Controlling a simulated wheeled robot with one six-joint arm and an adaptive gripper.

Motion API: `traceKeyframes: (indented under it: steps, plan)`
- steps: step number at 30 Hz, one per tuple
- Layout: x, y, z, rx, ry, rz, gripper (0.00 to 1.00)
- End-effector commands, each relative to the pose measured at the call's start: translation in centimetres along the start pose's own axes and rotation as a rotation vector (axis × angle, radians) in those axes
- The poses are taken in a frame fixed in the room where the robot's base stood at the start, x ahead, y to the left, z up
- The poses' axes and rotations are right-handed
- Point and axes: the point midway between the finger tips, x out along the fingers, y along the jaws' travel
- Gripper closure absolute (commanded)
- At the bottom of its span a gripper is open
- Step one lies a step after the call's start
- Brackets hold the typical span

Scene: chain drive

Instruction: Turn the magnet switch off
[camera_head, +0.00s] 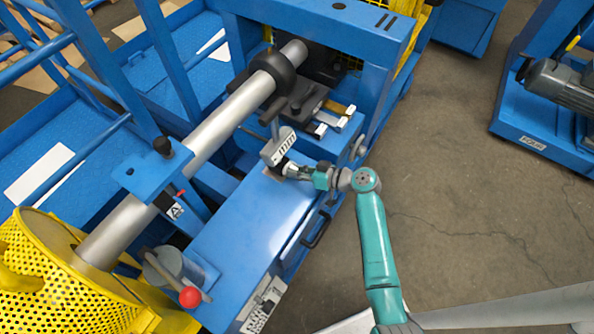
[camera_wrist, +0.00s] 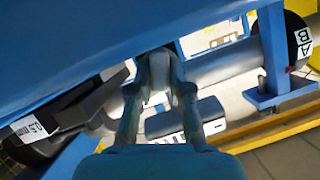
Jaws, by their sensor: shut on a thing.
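A grey block with dark markings (camera_head: 280,146), with a thin post rising from it, stands by the blue bench (camera_head: 252,212) beside the long shaft. I take it for the magnet base; the switch itself is too small to make out in the head view. My gripper (camera_head: 284,169) is at the block's lower right side. In the wrist view my gripper (camera_wrist: 160,62) is shut on a small pale piece (camera_wrist: 158,92), likely the switch, mostly hidden between the fingers. A dark grey block with a white label (camera_wrist: 190,118) shows just behind the fingers. I cannot tell the switch's position.
The long grey shaft (camera_head: 215,122) runs diagonally past the block, through a black collar (camera_head: 275,68). A blue bracket (camera_head: 152,170) stands over the shaft. A lever with a red knob (camera_head: 190,297) and a yellow perforated guard (camera_head: 55,285) are lower left. Open floor (camera_head: 450,190) lies right.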

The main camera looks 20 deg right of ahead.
Motion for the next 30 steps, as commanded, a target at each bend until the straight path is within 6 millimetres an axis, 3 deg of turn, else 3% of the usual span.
traceKeyframes:
  steps: [10, 21, 22, 24, 30]
  plan:
    - [0.04, -0.33, 0.13, -0.299, -0.001, 0.124, 1.0]
    - [0.0, -0.28, 0.11, -0.331, -0.002, 0.138, 1.0]
    - [0.0, -0.28, 0.11, -0.331, -0.002, 0.138, 0.74]
    - [0.01, -0.28, 0.11, -0.331, -0.002, 0.138, 0.57]
    - [0.01, -0.3, 0.08, -0.33, -0.001, 0.137, 0.56]
